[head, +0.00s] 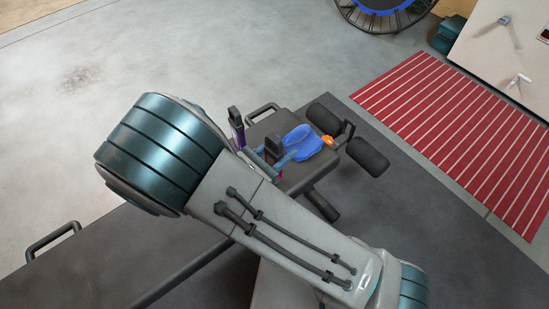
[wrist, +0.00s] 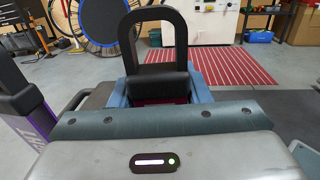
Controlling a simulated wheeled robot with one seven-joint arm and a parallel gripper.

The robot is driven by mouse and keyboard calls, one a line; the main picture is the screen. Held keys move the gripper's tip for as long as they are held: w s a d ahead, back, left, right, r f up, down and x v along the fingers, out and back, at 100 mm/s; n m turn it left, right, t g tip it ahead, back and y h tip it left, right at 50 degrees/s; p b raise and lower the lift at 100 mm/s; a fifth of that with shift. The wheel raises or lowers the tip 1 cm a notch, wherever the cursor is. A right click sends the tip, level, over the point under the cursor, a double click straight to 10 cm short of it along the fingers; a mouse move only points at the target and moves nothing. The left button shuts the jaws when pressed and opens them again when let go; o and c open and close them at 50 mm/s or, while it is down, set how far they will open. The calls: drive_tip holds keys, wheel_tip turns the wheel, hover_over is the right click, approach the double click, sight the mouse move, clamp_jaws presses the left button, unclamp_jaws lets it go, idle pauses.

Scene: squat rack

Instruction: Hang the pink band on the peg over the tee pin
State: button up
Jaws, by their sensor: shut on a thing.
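The pink band (wrist: 160,101) has a black arch-shaped handle that stands up in the wrist view. A little of its pink (head: 277,172) shows in the head view below the dark handle. My gripper (wrist: 158,93) has a blue-grey finger on each side of the band and is shut on it. In the head view my gripper (head: 271,157) is over the near part of the bench, partly hidden by my arm. A white panel (head: 492,50) at the upper right carries an upper peg (head: 505,20) and a pale lower pin (head: 520,79), which looks T-shaped.
A purple band (head: 237,131) with a black handle stands just left of my gripper. A blue item (head: 304,141) and an orange one (head: 328,140) lie on the padded bench (head: 298,178).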

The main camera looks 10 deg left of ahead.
drive_tip(key=shift+r+p, duration=0.55)
drive_tip(key=shift+p, duration=0.05)
idle(0.3)
wheel_tip(320, 180, up, 9)
drive_tip(key=p, duration=0.8)
idle(0.8)
idle(0.4)
